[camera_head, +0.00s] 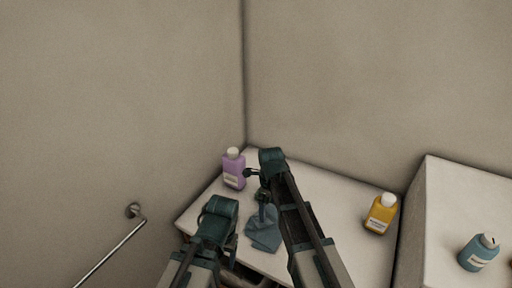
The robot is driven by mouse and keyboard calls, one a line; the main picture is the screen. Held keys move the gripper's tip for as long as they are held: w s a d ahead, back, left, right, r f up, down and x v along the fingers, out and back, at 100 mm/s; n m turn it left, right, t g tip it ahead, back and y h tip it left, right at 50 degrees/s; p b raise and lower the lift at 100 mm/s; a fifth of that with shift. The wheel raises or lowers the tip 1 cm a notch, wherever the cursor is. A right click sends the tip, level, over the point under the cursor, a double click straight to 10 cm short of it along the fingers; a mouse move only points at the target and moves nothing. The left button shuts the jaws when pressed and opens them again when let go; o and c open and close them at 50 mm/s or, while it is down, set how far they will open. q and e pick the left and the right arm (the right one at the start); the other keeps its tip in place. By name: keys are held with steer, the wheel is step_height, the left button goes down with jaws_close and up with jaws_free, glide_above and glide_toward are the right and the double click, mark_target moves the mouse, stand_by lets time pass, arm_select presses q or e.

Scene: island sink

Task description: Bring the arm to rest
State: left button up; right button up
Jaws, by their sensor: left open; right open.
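My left arm comes up from the bottom left of centre, and its dark teal end, my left gripper (217,212), is over the front left edge of the white counter. It is open, though its fingers are hard to make out. My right arm rises from the bottom centre. Its dark end, my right gripper (257,182), is over the counter close to the purple bottle (234,170), open and with nothing seen in it. The purple bottle stands upright at the back left, and I cannot tell whether the gripper touches it.
A yellow bottle (380,214) stands at the right. A blue bottle (478,252) stands on a raised white block (455,195). Walls close the back and left; a metal rail (112,252) is on the left wall.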

steer(key=s+d+n, duration=0.3)
steer(key=s+n, duration=0.3)
steer(key=n, duration=0.7)
steer(key=s+d+n, duration=0.4)
steer(key=s+n, duration=0.3)
steer(key=n, duration=0.5)
steer(key=s+a+f+n+b, duration=0.1)
steer(key=s+a+b, duration=0.1)
steer(key=a, duration=0.3)
steer(key=s+a+f+n+h+b, duration=0.1)
steer(key=s+a+f+n, duration=0.1)
steer(key=a, duration=0.4)
steer(key=shift+s+a+f+n+b, duration=0.15)
steer(key=shift+s+f+n+b, duration=0.2)
steer(key=shift+s, duration=0.4)
